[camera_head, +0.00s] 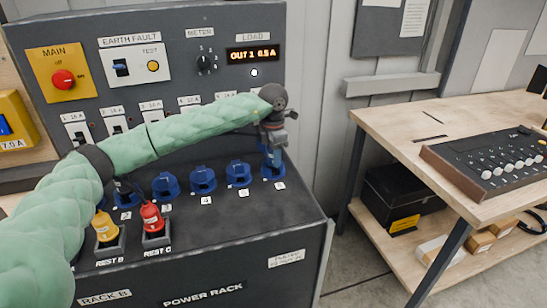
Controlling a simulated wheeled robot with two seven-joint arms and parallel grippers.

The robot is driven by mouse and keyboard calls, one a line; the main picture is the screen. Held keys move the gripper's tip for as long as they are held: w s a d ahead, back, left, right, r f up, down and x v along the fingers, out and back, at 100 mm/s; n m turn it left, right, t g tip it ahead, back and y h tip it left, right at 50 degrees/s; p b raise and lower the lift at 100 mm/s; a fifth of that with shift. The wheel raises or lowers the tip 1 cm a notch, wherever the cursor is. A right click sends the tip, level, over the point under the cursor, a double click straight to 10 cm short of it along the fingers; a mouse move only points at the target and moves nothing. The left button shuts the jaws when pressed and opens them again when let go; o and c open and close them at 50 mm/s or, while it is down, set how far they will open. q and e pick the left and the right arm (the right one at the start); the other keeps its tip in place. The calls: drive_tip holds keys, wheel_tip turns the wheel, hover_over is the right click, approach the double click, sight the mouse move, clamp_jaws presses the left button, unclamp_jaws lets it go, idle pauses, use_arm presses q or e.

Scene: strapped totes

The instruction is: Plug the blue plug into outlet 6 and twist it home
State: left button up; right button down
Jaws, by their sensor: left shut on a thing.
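My left gripper (274,136) reaches across the power rack from the left and points down over outlet 6 (279,173), the rightmost blue outlet in the front row. It is shut on the blue plug (272,156), which shows only in part below the fingers. The plug stands roughly upright at outlet 6; I cannot tell how deep it sits or how far it is turned. My right gripper is not in view.
Outlets 5 (238,174) and 4 (203,179) are to the left with their blue lids. A yellow plug (105,228) and a red plug (151,217) stand in rests at the front. The display (253,54) reads OUT 1 0.5 A. A workbench (400,125) stands at right.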

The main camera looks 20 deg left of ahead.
use_arm(q)
drive_tip(key=shift+a, duration=0.2)
drive_tip(key=shift+m+b, duration=0.4)
clamp_jaws()
drive_tip(key=shift+m, duration=0.3)
drive_tip(key=shift+m+b, duration=1.9)
drive_tip(key=shift+b, duration=0.35)
drive_tip(key=shift+w+m+b, duration=0.1)
drive_tip(key=shift+m+b, duration=1)
drive_tip(key=shift+m, duration=0.7)
idle(0.3)
drive_tip(key=shift+d+m, duration=0.1)
drive_tip(key=shift+m, duration=0.3)
drive_tip(key=o, duration=1.2)
unclamp_jaws()
